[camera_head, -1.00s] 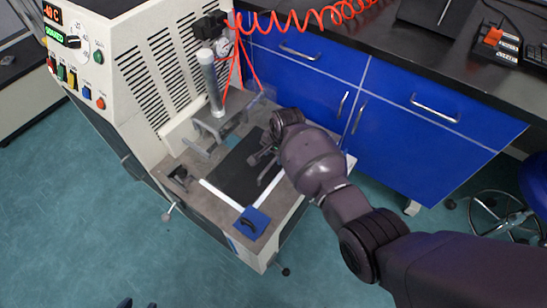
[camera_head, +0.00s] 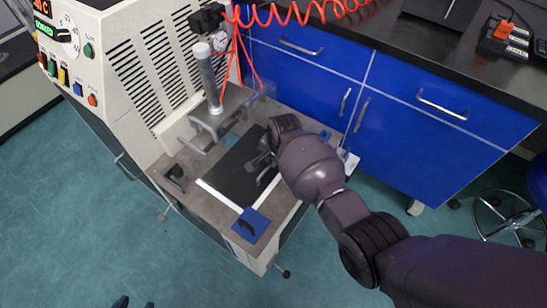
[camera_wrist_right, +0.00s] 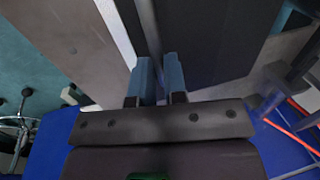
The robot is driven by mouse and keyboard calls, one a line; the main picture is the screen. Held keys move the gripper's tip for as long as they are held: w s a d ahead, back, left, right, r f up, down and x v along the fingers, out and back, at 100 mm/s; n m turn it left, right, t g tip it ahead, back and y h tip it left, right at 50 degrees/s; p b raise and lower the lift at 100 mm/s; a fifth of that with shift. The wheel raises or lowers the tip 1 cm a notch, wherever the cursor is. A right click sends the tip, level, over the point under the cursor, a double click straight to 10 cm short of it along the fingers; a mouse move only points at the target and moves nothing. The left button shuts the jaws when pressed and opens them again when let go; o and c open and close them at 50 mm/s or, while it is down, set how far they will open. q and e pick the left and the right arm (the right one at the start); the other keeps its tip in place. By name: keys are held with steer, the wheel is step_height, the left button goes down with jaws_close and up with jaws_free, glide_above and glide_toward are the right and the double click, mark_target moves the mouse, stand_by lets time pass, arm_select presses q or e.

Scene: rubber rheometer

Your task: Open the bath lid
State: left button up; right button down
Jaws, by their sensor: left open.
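The bath lid (camera_head: 238,172) is a dark flat panel in the grey top of the bench machine, between white strips, and it lies flat. My right gripper (camera_head: 265,160) is low over its right part, partly hidden by my own wrist. In the right wrist view its two blue-grey fingers (camera_wrist_right: 158,75) stand close together on either side of a thin grey bar (camera_wrist_right: 149,28), which looks like the lid's handle; contact is hard to see. My left gripper (camera_head: 135,303) shows only as two dark tips, apart and empty, at the bottom edge over the floor.
A metal bracket (camera_head: 222,103) with a grey column stands behind the lid. A blue block (camera_head: 251,224) sits at the machine's front corner. The control panel (camera_head: 68,45) is at left, blue cabinets (camera_head: 420,120) at right, and a red coiled hose (camera_head: 310,15) hangs behind.

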arm_select(q)
steer(key=shift+s, duration=0.1)
arm_select(e)
steer(key=shift+s+d+r+p, duration=0.2)
steer(key=shift+s+d+p, duration=0.05)
steer(key=shift+d+p, duration=0.2)
steer(key=s+d+p, duration=0.2)
steer(key=d, duration=0.1)
steer(key=shift+s+d+r, duration=0.15)
steer(key=shift+d+r, duration=0.1)
steer(key=shift+r, duration=0.15)
steer(key=s+d+p, duration=0.2)
steer(key=d, duration=0.1)
steer(key=shift+s, duration=0.1)
arm_select(q)
steer(key=shift+n, duration=0.8)
steer(key=shift+s+a+r+p, duration=0.15)
steer(key=shift+r+p, duration=0.4)
steer(key=shift+r, duration=0.15)
steer(key=shift+s+a+r+p, duration=0.1)
steer(key=shift+a+r+p, duration=0.05)
steer(key=shift+r+p, duration=0.5)
steer(key=shift+s+a+r+p, duration=0.15)
steer(key=shift+r+p, duration=0.35)
steer(key=shift+r, duration=0.2)
arm_select(e)
steer(key=s+d+f, duration=0.1)
steer(key=s+d, duration=0.4)
steer(key=d, duration=0.1)
steer(key=shift+f, duration=0.15)
